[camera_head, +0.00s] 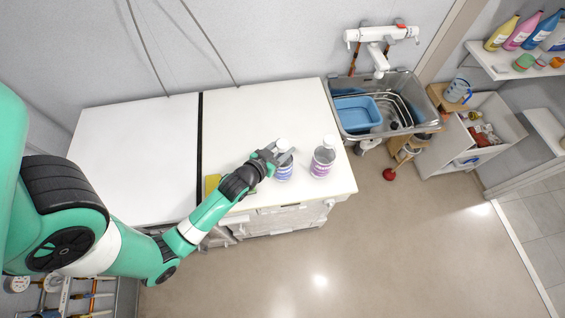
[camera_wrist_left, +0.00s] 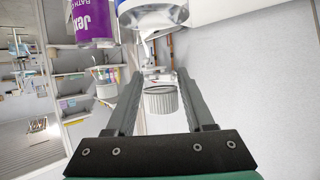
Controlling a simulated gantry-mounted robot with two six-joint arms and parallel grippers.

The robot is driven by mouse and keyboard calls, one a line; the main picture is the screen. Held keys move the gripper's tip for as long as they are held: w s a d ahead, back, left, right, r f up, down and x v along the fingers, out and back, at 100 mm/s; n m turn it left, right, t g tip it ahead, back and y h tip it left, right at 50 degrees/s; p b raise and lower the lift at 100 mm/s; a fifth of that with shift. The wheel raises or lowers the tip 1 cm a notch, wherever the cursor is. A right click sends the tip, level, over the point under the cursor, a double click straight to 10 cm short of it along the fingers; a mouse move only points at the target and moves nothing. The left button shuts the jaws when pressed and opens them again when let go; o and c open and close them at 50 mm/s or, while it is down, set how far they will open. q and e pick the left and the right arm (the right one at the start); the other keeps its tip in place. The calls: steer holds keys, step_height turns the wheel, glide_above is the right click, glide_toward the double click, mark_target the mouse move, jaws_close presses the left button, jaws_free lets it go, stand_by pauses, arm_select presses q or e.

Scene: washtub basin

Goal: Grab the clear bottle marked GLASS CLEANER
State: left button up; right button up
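A clear bottle with a blue-and-white label and white cap (camera_head: 284,172) stands near the front right of the white counter. It also shows in the wrist view (camera_wrist_left: 152,14), top edge cut off, its ribbed cap (camera_wrist_left: 161,99) between my fingers. The label is too small or cut off to read. My left gripper (camera_head: 279,156) is open at the bottle's cap and neck; in the wrist view the fingers (camera_wrist_left: 160,80) have gaps on both sides of the cap. My right gripper is not in view.
A purple-labelled bottle (camera_head: 322,160) stands close to the right; its label reads "Jex" in the wrist view (camera_wrist_left: 92,20). A yellow item (camera_head: 212,184) lies left of the gripper. A sink (camera_head: 347,132) with a blue tub (camera_head: 357,113) adjoins the counter. The left counter (camera_head: 135,150) is clear.

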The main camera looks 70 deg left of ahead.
arm_select(q)
jaws_close()
steer(key=shift+r, duration=0.1)
stand_by(1.0)
